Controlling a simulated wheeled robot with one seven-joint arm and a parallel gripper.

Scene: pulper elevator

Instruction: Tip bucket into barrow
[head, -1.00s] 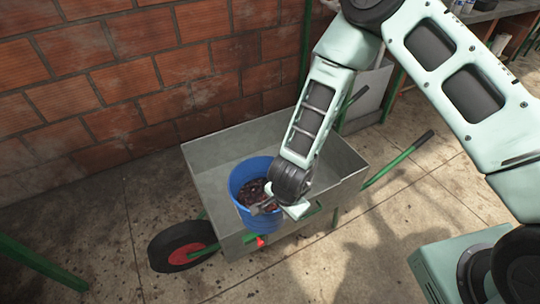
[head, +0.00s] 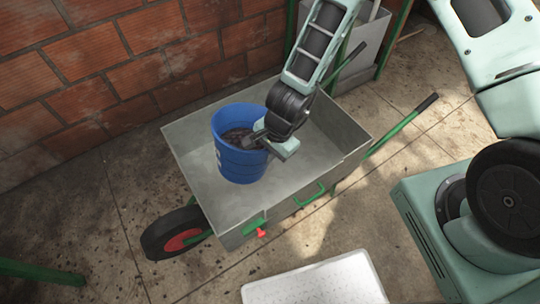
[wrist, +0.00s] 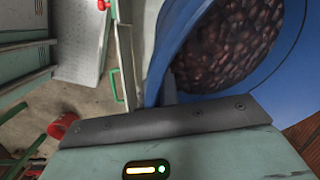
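A blue bucket (head: 240,165) holds dark reddish-brown cherries or beans. It is about upright over the grey tray of the barrow (head: 318,165); I cannot tell whether its base touches the tray floor. My gripper (head: 256,140) is at the bucket's right rim and appears shut on it, with the far finger hidden. In the wrist view, the bucket (wrist: 295,85) fills the upper right, with its dark contents (wrist: 228,45) showing inside and one dark finger against the wall. The barrow's grey rim and green handle (wrist: 116,85) show left of the bucket.
A brick wall (head: 80,70) stands close behind the barrow. The barrow's black and red wheel (head: 178,235) is at left. A pale perforated plate (head: 320,283) lies at the front. A grey bin (head: 365,45) stands behind right. A red object (wrist: 62,125) shows in the wrist view.

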